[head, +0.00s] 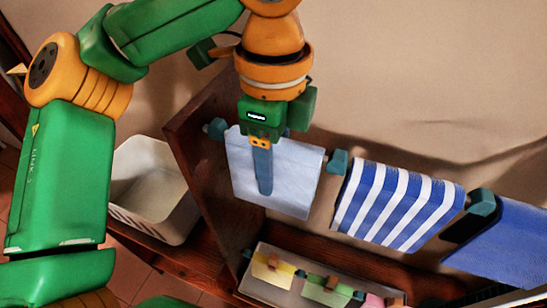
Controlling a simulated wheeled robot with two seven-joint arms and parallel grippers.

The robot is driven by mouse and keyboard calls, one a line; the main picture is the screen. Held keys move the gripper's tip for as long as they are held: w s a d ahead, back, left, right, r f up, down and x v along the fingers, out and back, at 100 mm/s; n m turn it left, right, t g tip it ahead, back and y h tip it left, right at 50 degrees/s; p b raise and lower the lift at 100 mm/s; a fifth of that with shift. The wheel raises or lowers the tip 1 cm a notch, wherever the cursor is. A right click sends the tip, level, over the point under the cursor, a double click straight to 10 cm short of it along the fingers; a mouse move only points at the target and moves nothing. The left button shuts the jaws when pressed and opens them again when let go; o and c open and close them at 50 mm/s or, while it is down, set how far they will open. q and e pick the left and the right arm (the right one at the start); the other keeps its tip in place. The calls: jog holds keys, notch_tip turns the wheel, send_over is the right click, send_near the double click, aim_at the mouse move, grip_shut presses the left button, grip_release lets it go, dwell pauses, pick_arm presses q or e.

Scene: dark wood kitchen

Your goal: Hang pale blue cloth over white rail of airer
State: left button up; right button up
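The pale blue cloth (299,178) hangs flat on the airer in the middle of the head view, between two teal brackets. Its upper edge lies along the rail line, and the rail under it is hidden. My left gripper (264,188) points down in front of the cloth's left half, its blue-grey finger overlapping the cloth in the picture. The fingers are seen edge-on, so the gap between them does not show. I cannot tell whether they touch the cloth. My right gripper is out of view.
A blue-and-white striped cloth (398,203) and a dark blue cloth (512,243) hang farther right. A white basket (152,180) stands left of the airer's dark wooden side panel (205,165). A pale tray (285,293) with yellow, green and pink items lies below.

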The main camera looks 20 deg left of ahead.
pick_arm(q)
jog(key=o, duration=0.3)
